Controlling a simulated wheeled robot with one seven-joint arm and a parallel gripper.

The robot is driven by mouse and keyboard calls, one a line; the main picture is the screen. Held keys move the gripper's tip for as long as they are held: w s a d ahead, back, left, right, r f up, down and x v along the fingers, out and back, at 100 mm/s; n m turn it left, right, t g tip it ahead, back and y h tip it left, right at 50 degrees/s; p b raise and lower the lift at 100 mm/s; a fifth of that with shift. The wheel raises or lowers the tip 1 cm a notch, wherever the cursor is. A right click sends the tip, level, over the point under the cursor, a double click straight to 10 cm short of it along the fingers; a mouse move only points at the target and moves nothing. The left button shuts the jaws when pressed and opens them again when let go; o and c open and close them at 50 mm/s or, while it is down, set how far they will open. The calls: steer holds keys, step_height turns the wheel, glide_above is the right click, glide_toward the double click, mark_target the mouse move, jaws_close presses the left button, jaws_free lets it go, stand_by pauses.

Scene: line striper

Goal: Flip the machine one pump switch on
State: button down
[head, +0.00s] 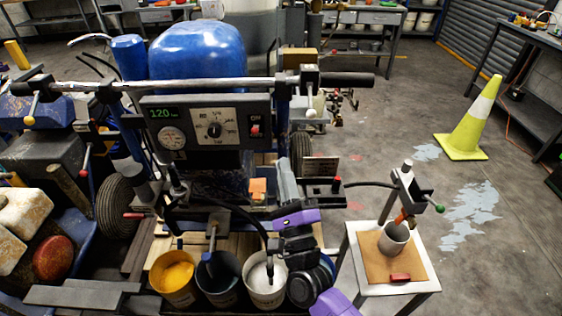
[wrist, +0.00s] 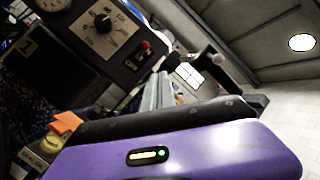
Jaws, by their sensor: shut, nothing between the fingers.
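Machine one has a dark control panel (head: 200,130) with a lit green 120 readout, a round gauge and a black dial. The red pump switch (head: 256,129) sits at the panel's right end. It also shows in the wrist view (wrist: 145,45), beside the dial (wrist: 103,22). I cannot tell its position. My gripper (head: 281,163) is shut and empty, below and right of the switch in the head view and apart from it. In the wrist view its grey fingers (wrist: 155,90) point up, just below the switch.
A chrome handlebar (head: 200,84) with black grips and levers runs above the panel. Several paint buckets (head: 174,279) stand below. A small table (head: 352,262) with a cup stands at right. A yellow-green cone (head: 470,130) stands on open floor.

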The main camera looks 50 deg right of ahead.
steer(key=shift+s+a+f+b, duration=0.15)
steer(key=shift+s+a+b, duration=0.2)
steer(key=shift+s+a, duration=1.4)
steer(key=shift+s+d, duration=0.1)
steer(key=shift+d, duration=0.05)
